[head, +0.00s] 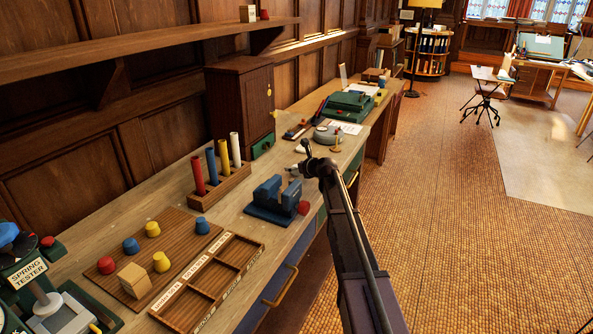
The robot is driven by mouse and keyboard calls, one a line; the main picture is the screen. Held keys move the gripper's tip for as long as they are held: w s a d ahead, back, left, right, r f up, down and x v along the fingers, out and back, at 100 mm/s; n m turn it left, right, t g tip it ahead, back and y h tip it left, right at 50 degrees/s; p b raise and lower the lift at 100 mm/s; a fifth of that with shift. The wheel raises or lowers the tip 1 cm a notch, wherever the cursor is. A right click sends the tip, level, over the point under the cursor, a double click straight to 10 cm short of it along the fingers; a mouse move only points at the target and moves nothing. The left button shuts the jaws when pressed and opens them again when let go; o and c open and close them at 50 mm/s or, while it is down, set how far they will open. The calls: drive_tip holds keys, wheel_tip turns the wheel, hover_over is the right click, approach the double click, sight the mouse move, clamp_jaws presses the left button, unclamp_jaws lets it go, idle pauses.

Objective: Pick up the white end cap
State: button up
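A small white piece (300,149), which looks like the white end cap, is on the workbench just behind the end of my arm. It is small and partly crowded by the dark arm links, so its exact shape is unclear. My gripper (293,170) is at the far end of my arm, low over the bench behind the blue vise-like block. It is too small to see whether its fingers are open or shut. I cannot tell whether it touches the white piece.
A wooden holder (222,188) carries red, blue, yellow and white tubes. The blue block (270,203) has a red cap (304,207) beside it. Coloured caps sit on a slatted board (183,232) near a divided tray (246,240). A cabinet (240,100) stands behind.

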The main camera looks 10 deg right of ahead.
sight(295, 165)
drive_tip(key=c, duration=1.1)
drive_tip(key=shift+r, duration=0.1)
drive_tip(key=shift+c, duration=0.2)
wheel_tip(295, 165, up, 10)
drive_tip(key=p, duration=1)
